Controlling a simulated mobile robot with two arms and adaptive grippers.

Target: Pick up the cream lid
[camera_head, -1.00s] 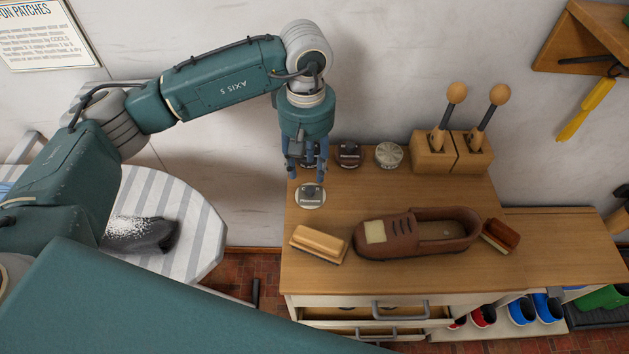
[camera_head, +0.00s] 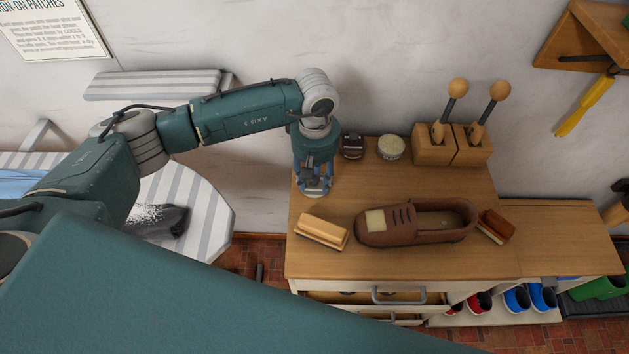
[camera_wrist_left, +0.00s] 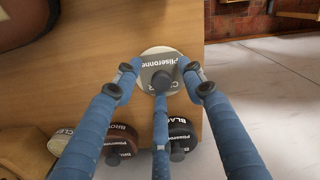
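The cream lid (camera_wrist_left: 155,62) is a pale disc with a grey lettered band and a dark knob. It lies on the wooden bench top (camera_head: 425,185). My left gripper (camera_head: 314,189) is right above it and mostly hides it in the head view. In the left wrist view, the blue fingers of my left gripper (camera_wrist_left: 164,84) are spread around the knob, with gaps on the left and right. I cannot tell whether any finger touches it. My right gripper is not in view.
A brown-topped tin (camera_wrist_left: 119,143) and a black-topped tin (camera_wrist_left: 180,136) stand close by. A pale, lidless-looking tin (camera_head: 391,147) stands further right. A brush (camera_head: 322,231) and a brown shoe (camera_head: 416,224) lie in front. Bare bench extends right.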

